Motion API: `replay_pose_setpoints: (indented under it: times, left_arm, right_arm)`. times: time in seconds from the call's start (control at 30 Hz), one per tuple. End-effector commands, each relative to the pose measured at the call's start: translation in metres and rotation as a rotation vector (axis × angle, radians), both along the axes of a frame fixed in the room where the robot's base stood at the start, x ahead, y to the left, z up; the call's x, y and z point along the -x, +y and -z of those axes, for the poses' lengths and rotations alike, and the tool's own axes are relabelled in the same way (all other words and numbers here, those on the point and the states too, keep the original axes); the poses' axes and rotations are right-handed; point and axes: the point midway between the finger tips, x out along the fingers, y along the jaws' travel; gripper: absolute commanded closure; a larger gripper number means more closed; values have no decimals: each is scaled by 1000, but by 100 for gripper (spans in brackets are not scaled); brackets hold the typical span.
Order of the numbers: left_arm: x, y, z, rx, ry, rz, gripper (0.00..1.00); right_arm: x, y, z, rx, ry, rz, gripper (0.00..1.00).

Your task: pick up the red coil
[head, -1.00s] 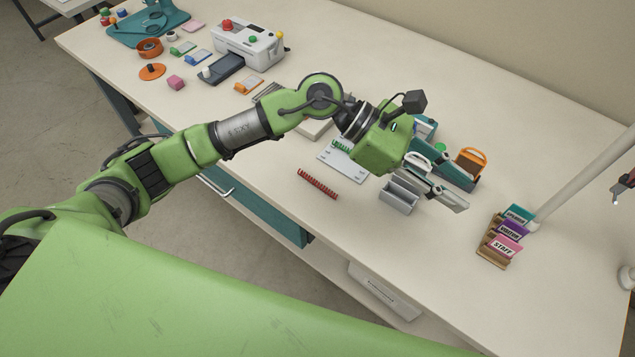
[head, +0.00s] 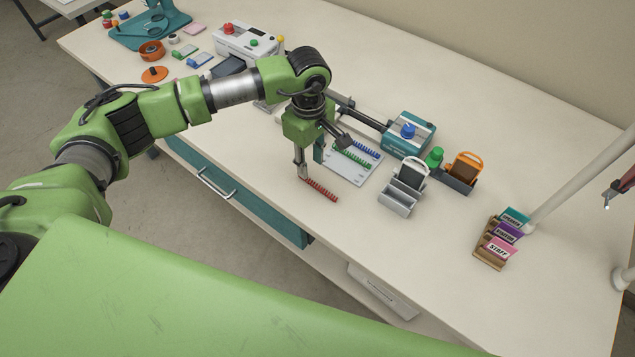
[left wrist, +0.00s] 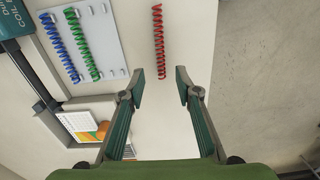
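The red coil (head: 321,189) lies on the table near its front edge, left of the white coil board. In the left wrist view the red coil (left wrist: 159,42) lies lengthwise, its lower end in line with the gap between the fingertips. My left gripper (head: 308,171) points down above the table by the coil's left end. In the left wrist view my left gripper (left wrist: 160,75) is open, its fingers wide apart with nothing between the pads. My right gripper shows in neither current view.
A white board (head: 346,167) holds a green coil (head: 351,157) and a blue coil (head: 364,149) beside the red one. A teal machine (head: 409,132), a grey holder (head: 399,200) and a card rack (head: 490,257) stand to the right.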

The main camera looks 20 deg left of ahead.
Motion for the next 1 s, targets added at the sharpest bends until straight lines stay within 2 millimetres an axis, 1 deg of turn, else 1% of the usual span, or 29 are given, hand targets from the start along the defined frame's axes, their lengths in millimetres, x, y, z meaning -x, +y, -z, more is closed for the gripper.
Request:
replay_pose_setpoints:
  times: [0.17,0.27,0.4,0.53,0.63,0.83,0.93,0.97,1.0]
  left_arm:
    - [1,0,11,1,0,0,69]
    - [2,-2,19,0,2,0,69]
    - [5,-4,38,-1,4,0,69]
    - [4,-4,56,1,0,-1,69]
    - [3,-4,62,1,-1,0,69]
    - [3,-4,62,2,-1,0,69]
    - [3,-4,62,2,-1,0,94]
    - [3,-4,62,2,-1,0,99]
    - [3,-4,62,2,-1,0,99]
  right_arm:
    - [0,0,-5,0,0,0,58]
    - [0,0,-15,0,0,0,58]
    - [0,0,-30,0,0,0,58]
    - [0,1,-32,-1,0,0,58]
    - [0,1,-33,-1,0,1,58]
    - [0,2,-32,-3,1,1,58]
    - [0,3,-32,-3,1,1,58]
    - [0,3,-32,-3,1,1,58]
    - [0,3,-32,-3,1,1,58]
